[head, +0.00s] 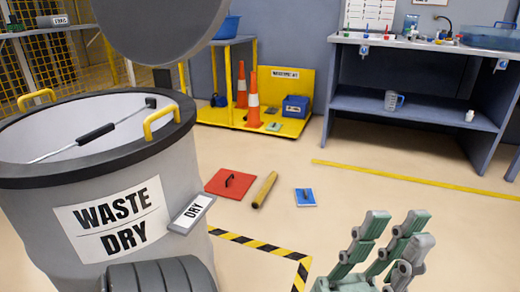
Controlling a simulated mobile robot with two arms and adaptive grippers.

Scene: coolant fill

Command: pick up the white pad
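I cannot make out a clearly white pad in the head view. A flat blue square (305,197) with a pale edge and a dark handle lies on the floor near the middle. A red square plate (231,183) with a black handle lies to its left.
A large grey bin (180,235) marked WASTE DRY fills the left. A yellow bar (265,190) lies on the floor. Orange cones (253,105) stand on a yellow platform behind. A blue-grey bench (415,105) stands at the back right. The floor at right is clear.

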